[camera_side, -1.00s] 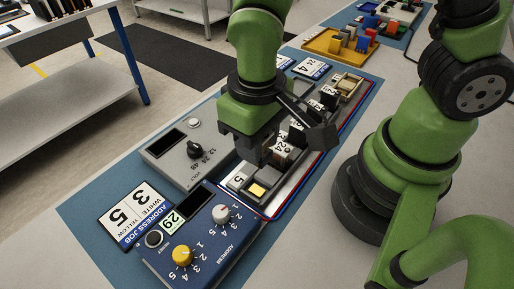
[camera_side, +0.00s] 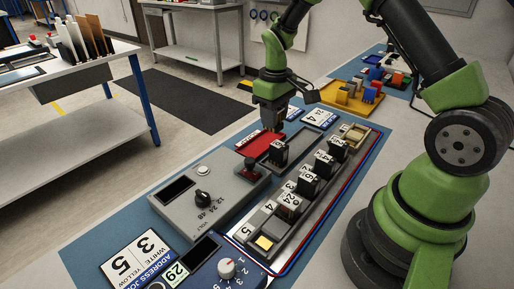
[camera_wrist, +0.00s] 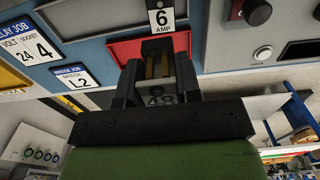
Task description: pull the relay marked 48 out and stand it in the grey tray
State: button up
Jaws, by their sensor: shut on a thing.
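My gripper (camera_side: 272,128) is raised above the red tray, near the grey tray, pointing down. The grey tray (camera_side: 300,137) lies beside the relay rail. A black block marked 6 AMP (camera_wrist: 165,17) stands at the near end of the grey tray, just below my gripper in the side view (camera_side: 279,151).
The red tray (camera_side: 258,147) lies left of the grey tray. The relay rail (camera_side: 310,205) with several black relays runs along the right. A grey voltage box (camera_side: 230,190) with a knob stands nearer. The grey tray's far part looks clear.

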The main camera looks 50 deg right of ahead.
send_over(308, 137)
jog(key=shift+w+f, duration=0.15)
jog(key=shift+f, duration=4.05)
jog(key=shift+f, duration=0.4)
jog(key=o, duration=1.5)
jog(key=shift+r, duration=0.15)
jog(key=shift+r, duration=3.65)
